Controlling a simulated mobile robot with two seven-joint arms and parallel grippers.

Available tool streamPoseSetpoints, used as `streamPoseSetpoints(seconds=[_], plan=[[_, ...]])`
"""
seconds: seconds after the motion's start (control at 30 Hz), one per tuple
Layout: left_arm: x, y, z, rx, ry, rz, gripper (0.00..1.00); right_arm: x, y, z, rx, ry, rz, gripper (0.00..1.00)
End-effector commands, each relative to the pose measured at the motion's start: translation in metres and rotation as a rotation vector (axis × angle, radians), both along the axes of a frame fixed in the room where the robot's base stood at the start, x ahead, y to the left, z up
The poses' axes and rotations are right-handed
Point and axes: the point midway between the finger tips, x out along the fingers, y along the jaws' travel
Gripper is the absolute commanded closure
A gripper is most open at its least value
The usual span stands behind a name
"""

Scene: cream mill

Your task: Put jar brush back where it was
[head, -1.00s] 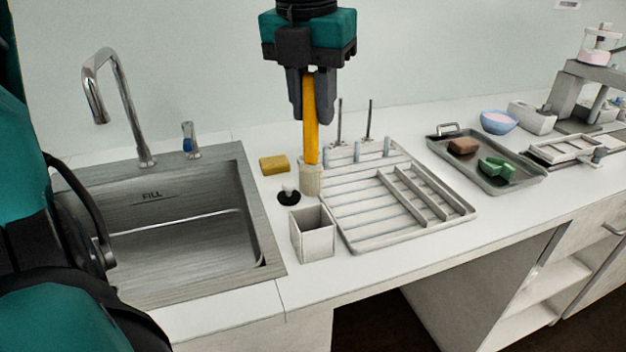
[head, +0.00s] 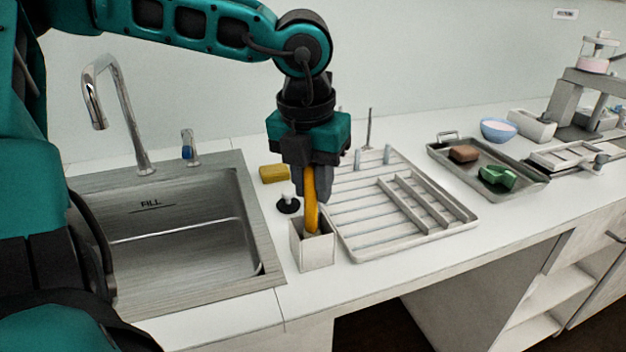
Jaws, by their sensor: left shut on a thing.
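The jar brush (head: 311,208) shows as a yellow handle, upright and slightly tilted. My left gripper (head: 312,192) points down and is shut on the handle. The handle's lower end reaches into the mouth of the square grey-white holder (head: 318,252) on the counter's front part. The brush's bristle end is hidden inside the holder, so I cannot tell whether it touches the bottom. My right gripper is not in view.
A sink (head: 190,235) with a tap lies left. Behind the holder are a yellow sponge (head: 274,173) and a small black-based item (head: 288,206). A drying rack (head: 365,250) stands close on the right, and a metal tray (head: 520,188) lies farther right.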

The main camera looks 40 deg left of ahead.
Motion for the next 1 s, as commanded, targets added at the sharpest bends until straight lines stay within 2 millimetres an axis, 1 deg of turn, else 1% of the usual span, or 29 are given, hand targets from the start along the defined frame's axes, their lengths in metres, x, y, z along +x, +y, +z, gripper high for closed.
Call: streamPoseSetpoints(seconds=[0.1,0.13,0.4,0.63,0.77,0.87,1.0], plan=[[0.000,0.000,-0.005,0.001,-0.001,0.000,1.00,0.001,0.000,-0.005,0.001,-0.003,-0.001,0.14],[0.000,0.000,-0.004,0.001,-0.001,0.000,0.74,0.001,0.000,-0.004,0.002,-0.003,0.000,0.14],[0.000,0.000,-0.002,0.001,0.000,0.000,0.49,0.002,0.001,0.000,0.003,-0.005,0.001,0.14],[0.000,0.000,-0.002,0.001,0.000,0.000,0.49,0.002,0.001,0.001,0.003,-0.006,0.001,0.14],[0.000,0.000,0.004,0.000,0.000,0.000,0.49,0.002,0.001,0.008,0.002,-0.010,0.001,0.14],[-0.001,-0.001,0.021,0.002,-0.006,0.001,0.49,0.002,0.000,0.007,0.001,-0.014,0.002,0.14],[-0.005,-0.001,0.053,0.003,-0.007,0.002,0.49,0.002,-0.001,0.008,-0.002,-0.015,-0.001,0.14]])
